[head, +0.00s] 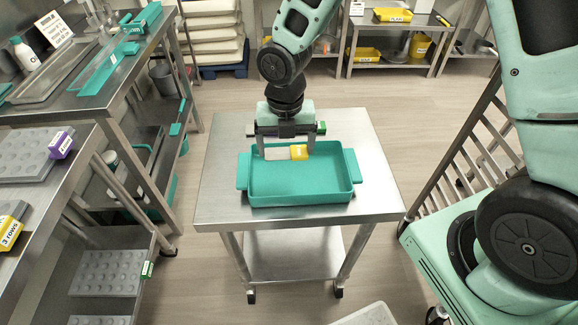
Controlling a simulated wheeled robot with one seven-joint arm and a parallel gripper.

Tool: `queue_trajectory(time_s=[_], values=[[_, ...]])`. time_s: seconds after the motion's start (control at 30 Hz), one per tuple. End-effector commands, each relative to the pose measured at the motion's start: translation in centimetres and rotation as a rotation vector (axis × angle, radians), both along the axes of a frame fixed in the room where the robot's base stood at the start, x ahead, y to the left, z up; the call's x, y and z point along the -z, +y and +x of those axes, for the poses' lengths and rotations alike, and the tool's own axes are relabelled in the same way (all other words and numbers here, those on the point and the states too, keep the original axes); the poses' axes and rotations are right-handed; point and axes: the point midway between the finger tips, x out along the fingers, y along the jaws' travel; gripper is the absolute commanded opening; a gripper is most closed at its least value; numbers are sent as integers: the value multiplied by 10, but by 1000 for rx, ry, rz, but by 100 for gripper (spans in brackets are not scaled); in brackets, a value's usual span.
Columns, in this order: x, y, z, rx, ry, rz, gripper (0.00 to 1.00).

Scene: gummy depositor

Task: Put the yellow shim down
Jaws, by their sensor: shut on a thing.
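The yellow shim (299,152) is between the fingers of my gripper (283,155), with a pale grey-white part (277,153) beside it on its left. My gripper points down and is shut on the shim. It is over the far part of a teal tray (300,181), near its back wall. The tray stands on a steel cart (220,210) and looks otherwise empty. I cannot tell whether the shim touches the tray floor or hangs above it.
Left of the cart are steel benches with grey moulds (28,154), a purple-labelled block (61,145) and a yellow labelled block (11,227). The cart top around the tray is clear. A slatted rack (462,150) stands at right. Shelves with yellow bins (394,15) are behind.

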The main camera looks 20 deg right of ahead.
Motion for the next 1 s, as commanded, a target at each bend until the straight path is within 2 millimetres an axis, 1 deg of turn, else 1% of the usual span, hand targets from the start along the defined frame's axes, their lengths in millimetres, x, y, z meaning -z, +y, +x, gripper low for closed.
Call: queue_trajectory(time_s=[0.03,0.13,0.2,0.37,0.6,0.97,1.0], values=[[12,0,-2,-2,6,-2,62],[29,0,-1,1,5,-2,62],[37,0,-1,1,3,-1,62],[48,0,0,4,2,0,62],[79,0,-1,4,3,-1,62],[83,0,0,5,1,0,62],[84,0,0,5,0,0,91]])
